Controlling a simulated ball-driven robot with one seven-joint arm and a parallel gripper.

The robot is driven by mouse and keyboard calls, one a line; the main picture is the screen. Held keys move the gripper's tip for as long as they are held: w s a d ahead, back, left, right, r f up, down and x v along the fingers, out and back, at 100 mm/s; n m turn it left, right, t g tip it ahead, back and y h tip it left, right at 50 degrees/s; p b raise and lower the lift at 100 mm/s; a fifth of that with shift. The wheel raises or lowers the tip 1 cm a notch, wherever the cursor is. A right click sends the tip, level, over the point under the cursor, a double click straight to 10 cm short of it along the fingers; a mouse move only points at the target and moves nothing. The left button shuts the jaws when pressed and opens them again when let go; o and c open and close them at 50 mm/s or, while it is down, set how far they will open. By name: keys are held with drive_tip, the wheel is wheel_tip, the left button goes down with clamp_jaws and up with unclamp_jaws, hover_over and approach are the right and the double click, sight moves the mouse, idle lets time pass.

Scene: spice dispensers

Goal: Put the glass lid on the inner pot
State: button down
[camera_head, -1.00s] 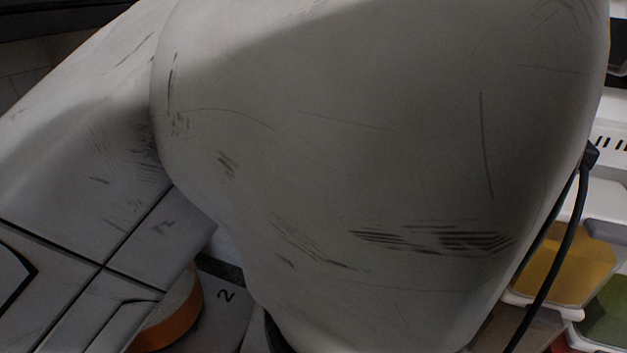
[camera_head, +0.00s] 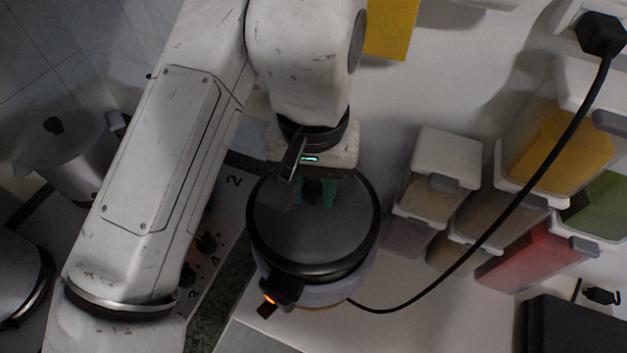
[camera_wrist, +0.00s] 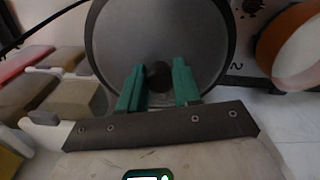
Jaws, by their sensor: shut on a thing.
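A round dark lid (camera_head: 310,235) with a black rim lies over a rounded pot body (camera_head: 335,290) in the head view. My gripper (camera_head: 316,190) is at the lid's far side, with green fingertips above it. In the wrist view the two green fingers stand on either side of the lid's dark knob (camera_wrist: 158,74), and my gripper is shut on it. The lid's grey face (camera_wrist: 160,28) fills the upper middle there. The inside of the pot is hidden under the lid. I cannot tell whether the lid touches the pot's rim.
A black cable (camera_head: 500,215) runs from a plug (camera_head: 603,35) past the pot. Spice dispensers (camera_head: 435,175) stand at the right. A lidded pot (camera_head: 75,150) and a stove-like panel with dials (camera_head: 205,243) are at the left. An orange-sided round thing (camera_wrist: 298,45) is in the wrist view.

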sight(315, 184)
drive_tip(key=shift+w+f, duration=0.15)
drive_tip(key=shift+f, duration=0.8)
drive_tip(key=shift+w+f, duration=0.1)
drive_tip(key=shift+f, duration=0.8)
drive_tip(key=c, duration=0.8)
unclamp_jaws()
drive_tip(key=shift+f, duration=0.15)
drive_tip(key=shift+d+r, duration=0.15)
drive_tip(key=shift+r, duration=0.35)
wheel_tip(315, 184, up, 11)
drive_tip(key=shift+r, duration=0.15)
